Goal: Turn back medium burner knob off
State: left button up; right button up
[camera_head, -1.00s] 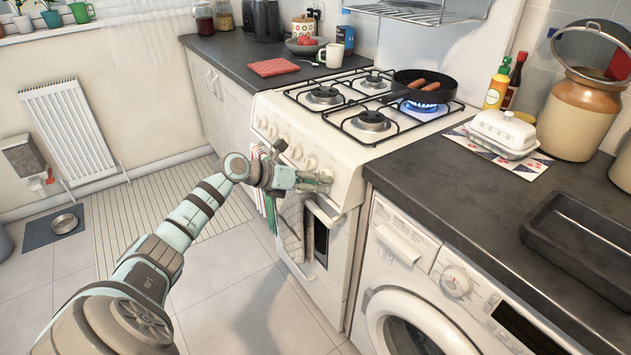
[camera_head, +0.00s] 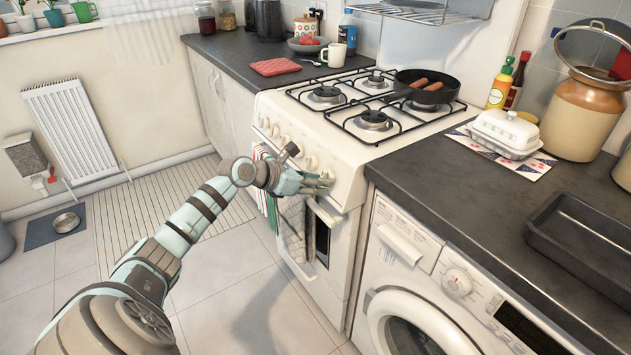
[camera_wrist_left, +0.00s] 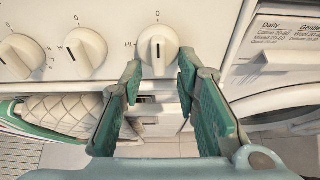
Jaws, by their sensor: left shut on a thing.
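The white stove (camera_head: 345,150) has a row of round knobs on its front panel. In the left wrist view, the rightmost knob (camera_wrist_left: 158,46) shows its dark mark pointing straight up at the "0". My left gripper (camera_head: 327,183) is at the right end of the knob row in the head view. In the left wrist view its green fingers (camera_wrist_left: 159,72) stand on either side of the rightmost knob, shut on it. No flame shows under the black frying pan (camera_head: 425,88) on the back right burner. My right gripper is not in view.
A towel and an oven mitt (camera_head: 292,228) hang on the oven front below my gripper. The washing machine (camera_head: 440,280) stands to the right under the dark counter (camera_head: 450,200). The tiled floor (camera_head: 240,300) in front is clear.

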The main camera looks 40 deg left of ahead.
pick_arm(q)
jog(key=shift+a+r, duration=0.1)
jog(key=o, duration=1.2)
jog(key=v, duration=0.7)
jog(key=shift+s, duration=0.15)
